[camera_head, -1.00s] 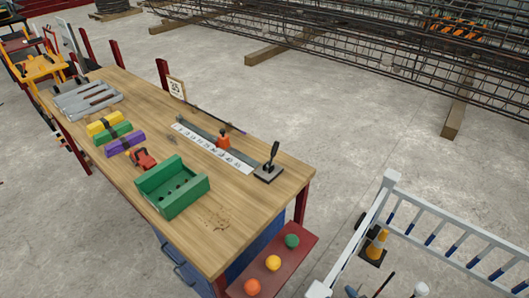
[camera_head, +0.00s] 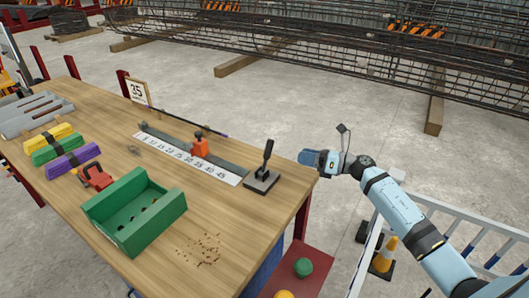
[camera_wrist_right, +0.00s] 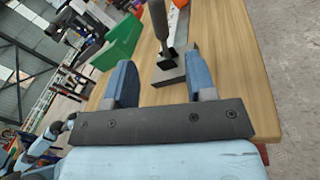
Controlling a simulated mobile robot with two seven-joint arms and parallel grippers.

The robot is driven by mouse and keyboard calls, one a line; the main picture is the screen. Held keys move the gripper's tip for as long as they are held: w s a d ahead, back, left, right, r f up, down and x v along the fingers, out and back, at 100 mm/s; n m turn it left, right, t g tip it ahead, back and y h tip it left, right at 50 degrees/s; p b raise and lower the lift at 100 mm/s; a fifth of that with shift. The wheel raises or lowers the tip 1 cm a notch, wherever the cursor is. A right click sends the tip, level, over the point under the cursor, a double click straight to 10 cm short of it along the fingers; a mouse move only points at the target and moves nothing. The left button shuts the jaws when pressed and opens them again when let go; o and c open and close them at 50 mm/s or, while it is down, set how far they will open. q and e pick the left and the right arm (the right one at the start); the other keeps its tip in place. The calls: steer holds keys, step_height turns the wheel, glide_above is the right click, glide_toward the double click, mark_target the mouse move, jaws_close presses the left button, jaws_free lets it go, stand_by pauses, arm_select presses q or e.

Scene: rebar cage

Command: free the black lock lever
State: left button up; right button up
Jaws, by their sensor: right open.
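The black lock lever (camera_head: 267,154) stands upright with a slight tilt on a dark square base (camera_head: 262,182), near the right end of the wooden table. My right gripper (camera_head: 306,157) is at the table's right edge, to the right of the lever and apart from it. In the right wrist view, its two blue fingers (camera_wrist_right: 158,64) are open. The lever (camera_wrist_right: 160,25) shows beyond the fingertips, roughly between them, with nothing held.
A numbered scale (camera_head: 187,158) with an orange-red slider (camera_head: 200,146) lies left of the lever. A green tray (camera_head: 130,236) stands at the table's front. A white railing (camera_head: 460,231) and traffic cone (camera_head: 385,254) stand on the floor right of the table.

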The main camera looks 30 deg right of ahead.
mark_target(268, 148)
steer(key=x, duration=1.2)
steer(key=shift+a+p, duration=0.1)
steer(key=shift+p, duration=0.25)
jaws_close()
